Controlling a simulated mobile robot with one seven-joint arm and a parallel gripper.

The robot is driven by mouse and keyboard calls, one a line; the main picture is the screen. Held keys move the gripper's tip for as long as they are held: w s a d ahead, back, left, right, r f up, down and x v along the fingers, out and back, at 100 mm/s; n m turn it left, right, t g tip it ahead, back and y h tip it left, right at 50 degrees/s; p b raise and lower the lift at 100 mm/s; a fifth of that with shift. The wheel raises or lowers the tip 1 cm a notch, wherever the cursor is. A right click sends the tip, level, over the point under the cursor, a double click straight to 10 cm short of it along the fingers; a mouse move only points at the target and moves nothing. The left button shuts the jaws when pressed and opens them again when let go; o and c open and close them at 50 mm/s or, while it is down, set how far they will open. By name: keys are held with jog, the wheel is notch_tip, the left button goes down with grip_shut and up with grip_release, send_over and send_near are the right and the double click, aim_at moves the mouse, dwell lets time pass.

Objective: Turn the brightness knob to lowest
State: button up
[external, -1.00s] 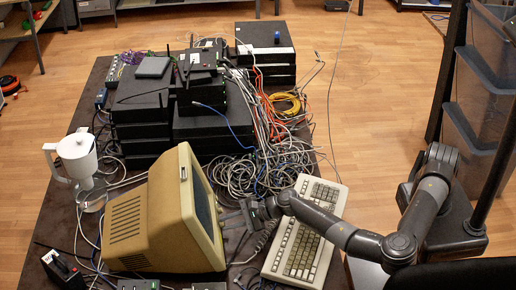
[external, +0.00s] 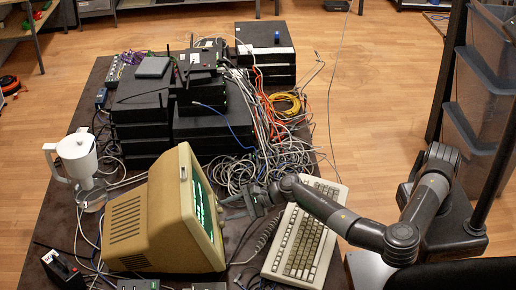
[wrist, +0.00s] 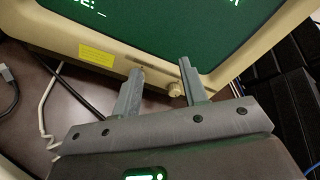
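The beige monitor (external: 160,215) stands on the dark table, its screen (wrist: 170,25) lit green with text. In the wrist view, a small cream knob (wrist: 175,90) sits on the lower bezel. A second knob-like tip (wrist: 141,71) shows partly behind my left finger. No label tells which one is brightness. My gripper (wrist: 160,73) is open, its two grey fingers apart, pointing at the bezel. The cream knob appears between them, nearer the right finger; nothing is gripped. In the external view, my gripper (external: 228,207) is just right of the screen, and the knobs are hidden.
A keyboard (external: 302,235) lies under my forearm. Tangled cables (external: 255,170) and stacked black network boxes (external: 215,125) fill the table behind. A white jug-like appliance (external: 77,160) stands left of the monitor. A yellow label (wrist: 96,55) is on the bezel.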

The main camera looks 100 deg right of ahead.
jog(key=s+d+r, duration=0.5)
jog(key=d+r, duration=0.1)
jog(key=d, duration=0.3)
